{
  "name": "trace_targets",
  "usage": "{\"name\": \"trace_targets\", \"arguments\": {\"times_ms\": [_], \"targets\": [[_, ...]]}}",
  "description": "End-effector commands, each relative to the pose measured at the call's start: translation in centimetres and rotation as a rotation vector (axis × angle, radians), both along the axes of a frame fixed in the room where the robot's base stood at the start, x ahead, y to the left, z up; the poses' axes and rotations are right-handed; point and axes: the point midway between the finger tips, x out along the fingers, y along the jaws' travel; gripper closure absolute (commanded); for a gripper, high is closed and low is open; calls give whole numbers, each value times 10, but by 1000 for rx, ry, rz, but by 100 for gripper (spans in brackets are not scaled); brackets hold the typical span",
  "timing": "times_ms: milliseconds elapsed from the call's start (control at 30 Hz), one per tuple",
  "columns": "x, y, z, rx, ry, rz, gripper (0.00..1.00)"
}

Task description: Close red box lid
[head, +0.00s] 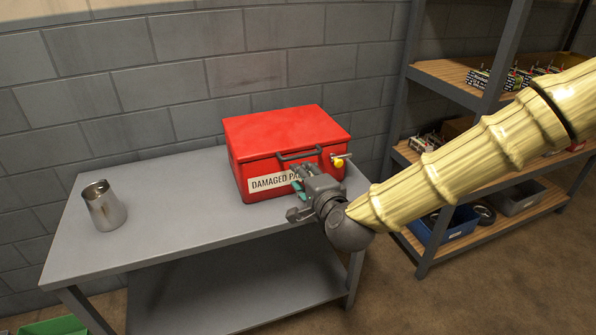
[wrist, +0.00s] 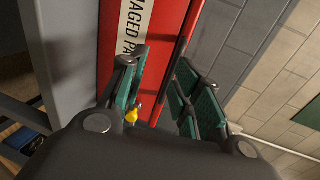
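The red box (head: 285,143) stands on the grey table with its lid (head: 284,130) down, flat across the top. A white label reading "DAMAGED PA..." (head: 268,183), a dark handle and a yellow padlock (head: 338,162) show on its front. My gripper (head: 298,188) is in front of the box's right front, over part of the label. In the wrist view the green-padded fingers (wrist: 160,95) are spread apart with nothing held between them. The red box front (wrist: 160,60) and the yellow padlock (wrist: 131,115) show behind them. Whether a finger touches the box I cannot tell.
The grey table (head: 150,215) has free room left of the box. A metal pitcher (head: 104,207) stands at its left end. A shelf rack (head: 480,180) with bins and parts stands at the right. A block wall (head: 200,75) is close behind the table.

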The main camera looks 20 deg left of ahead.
Motion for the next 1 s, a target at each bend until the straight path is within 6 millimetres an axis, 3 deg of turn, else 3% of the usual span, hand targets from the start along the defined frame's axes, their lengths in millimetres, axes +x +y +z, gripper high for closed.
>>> {"name": "trace_targets", "arguments": {"times_ms": [200,400,1000], "targets": [[-29,-26,8,-1,2,0,68],[-46,-41,12,-1,2,0,68],[-52,-46,13,-2,2,0,68]]}}
